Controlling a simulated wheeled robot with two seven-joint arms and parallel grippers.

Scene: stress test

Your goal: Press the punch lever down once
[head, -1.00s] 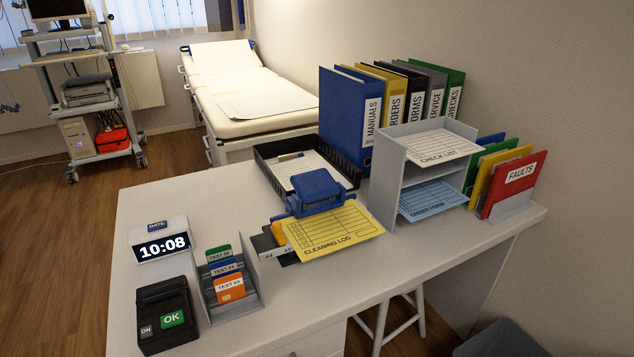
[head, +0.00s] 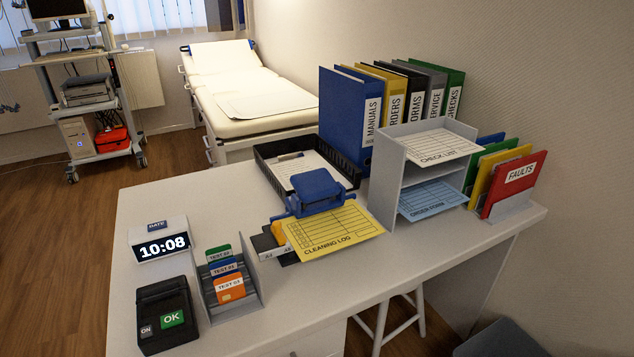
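The hole punch has a blue lever (head: 316,186) on top, which stands raised at the back middle of the white desk. A yellow Cleaning Log sheet (head: 335,231) lies at the front of the punch, its far edge at the punch's mouth. How deep the sheet sits in the punch is hidden by the lever. Neither of my grippers shows in the head view.
A black tray (head: 262,172) with a clipboard stands behind the punch. A grey shelf (head: 385,190) with forms is close on its right. A card holder (head: 252,298), a clock (head: 160,243) and a black OK terminal (head: 165,318) stand at the left. The desk's front right is clear.

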